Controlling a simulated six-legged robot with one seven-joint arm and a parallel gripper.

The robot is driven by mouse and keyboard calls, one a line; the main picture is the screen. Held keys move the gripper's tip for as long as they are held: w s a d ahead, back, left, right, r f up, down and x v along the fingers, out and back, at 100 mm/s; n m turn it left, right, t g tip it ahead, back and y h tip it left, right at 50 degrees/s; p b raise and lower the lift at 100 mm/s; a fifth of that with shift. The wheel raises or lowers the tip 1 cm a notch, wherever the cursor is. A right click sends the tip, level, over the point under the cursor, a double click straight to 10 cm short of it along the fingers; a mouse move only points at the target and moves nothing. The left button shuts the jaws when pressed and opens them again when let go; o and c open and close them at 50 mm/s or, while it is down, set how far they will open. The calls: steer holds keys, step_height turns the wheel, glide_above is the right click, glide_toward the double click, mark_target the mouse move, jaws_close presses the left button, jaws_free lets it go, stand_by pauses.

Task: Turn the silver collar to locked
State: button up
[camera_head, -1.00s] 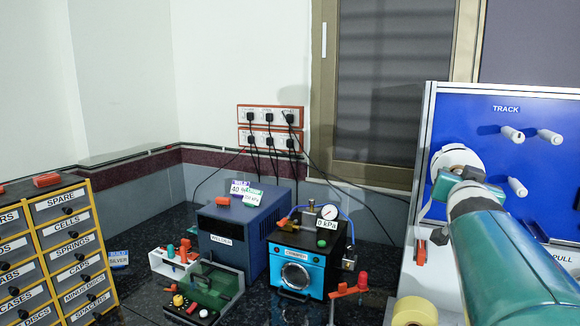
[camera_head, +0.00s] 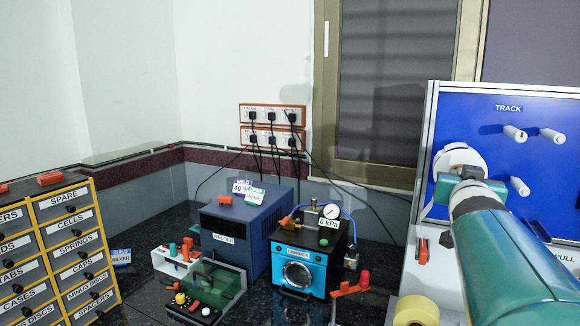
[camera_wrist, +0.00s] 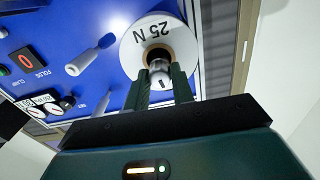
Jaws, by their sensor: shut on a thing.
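The silver collar (camera_wrist: 159,66) shows in the wrist view as a shiny metal piece on a dark hub, in front of a white disc (camera_wrist: 135,42) marked 25 N. My gripper (camera_wrist: 162,82) has its two dark green fingers on either side of the collar, shut on it. The fingers hide part of its sides, and I cannot read any locked mark. In the head view the white disc (camera_head: 457,156) is on the blue TRACK panel (camera_head: 470,120), with my arm's end over its lower part. The collar is hidden there.
White pegs (camera_head: 551,135) stick out of the panel to the right of the disc. A yellow roll (camera_head: 415,310) lies below my arm. The blue-fronted chamber (camera_head: 297,272), welder (camera_head: 240,232) and drawer cabinet (camera_head: 65,245) stand further left, clear of the arm.

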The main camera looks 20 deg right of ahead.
steer(key=shift+f+n, duration=0.1)
steer(key=shift+n, duration=8)
steer(key=shift+w, duration=0.1)
steer(key=o, duration=1)
steer(key=shift+d, duration=0.1)
steer(key=shift+a, duration=0.25)
